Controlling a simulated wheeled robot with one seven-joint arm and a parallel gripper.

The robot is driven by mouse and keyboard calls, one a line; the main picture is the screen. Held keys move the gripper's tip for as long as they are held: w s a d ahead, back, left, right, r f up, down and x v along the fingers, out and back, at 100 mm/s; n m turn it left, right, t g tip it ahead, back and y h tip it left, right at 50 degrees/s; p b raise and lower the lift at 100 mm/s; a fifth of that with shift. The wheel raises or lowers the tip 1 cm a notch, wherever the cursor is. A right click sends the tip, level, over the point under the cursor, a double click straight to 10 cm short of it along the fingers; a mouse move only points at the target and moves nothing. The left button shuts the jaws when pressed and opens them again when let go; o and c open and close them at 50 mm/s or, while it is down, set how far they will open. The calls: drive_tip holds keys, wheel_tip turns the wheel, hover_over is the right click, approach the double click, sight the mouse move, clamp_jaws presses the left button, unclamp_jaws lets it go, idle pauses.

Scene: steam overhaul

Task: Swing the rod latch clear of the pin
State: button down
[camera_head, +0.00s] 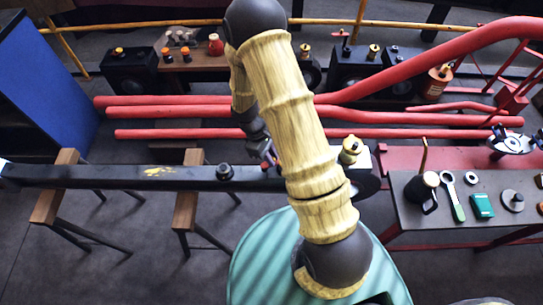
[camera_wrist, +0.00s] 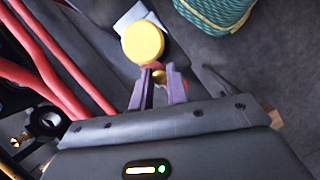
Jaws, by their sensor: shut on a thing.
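The long black rod (camera_head: 120,176) lies level across wooden trestles in the head view. A dark round fitting (camera_head: 224,172) stands on it. My gripper (camera_wrist: 158,76) shows its two purple fingers in the wrist view, closed around a small red piece with a brass knob (camera_wrist: 158,75), which looks like the rod latch.
Red pipes (camera_head: 200,133) run behind the rod. Wooden trestles (camera_head: 187,205) stand below it. A grey bench (camera_head: 470,225) with tools is at right, and a blue panel (camera_head: 45,75) at left. A black ring fitting (camera_wrist: 46,122) lies left of my gripper.

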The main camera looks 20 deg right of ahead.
drive_tip(key=n, duration=0.2)
drive_tip(key=w+n+t, duration=0.1)
drive_tip(key=n, duration=0.1)
drive_tip(key=n+t, duration=0.1)
drive_tip(key=shift+w+a+n+h+b, duration=0.15)
drive_tip(key=shift+a+n+h+b, duration=0.2)
drive_tip(key=shift+n+h, duration=0.05)
drive_tip(key=n, duration=0.1)
drive_tip(key=n+t+b, duration=0.1)
drive_tip(key=n+b, duration=0.1)
drive_tip(key=shift+w+a+f+n, duration=0.15)
drive_tip(key=shift+w+a+n, duration=0.1)
drive_tip(key=shift+a+n, duration=0.05)
drive_tip(key=shift+w+a+n+t+b, duration=0.15)
drive_tip(key=shift+n+t+b, duration=0.3)
drive_tip(key=shift+n, duration=0.25)
drive_tip(key=shift+a+n+t+b, duration=0.1)
drive_tip(key=shift+n+t+b, duration=0.25)
drive_tip(key=shift+n+b, duration=0.3)
drive_tip(key=c, duration=1.4)
unclamp_jaws()
drive_tip(key=shift+o, duration=0.2)
drive_tip(key=p+v, duration=0.4)
drive_tip(key=v, duration=1.3)
drive_tip(key=shift+a+r+p, duration=0.15)
drive_tip(key=shift+r+p, duration=0.15)
drive_tip(key=shift+r, duration=0.05)
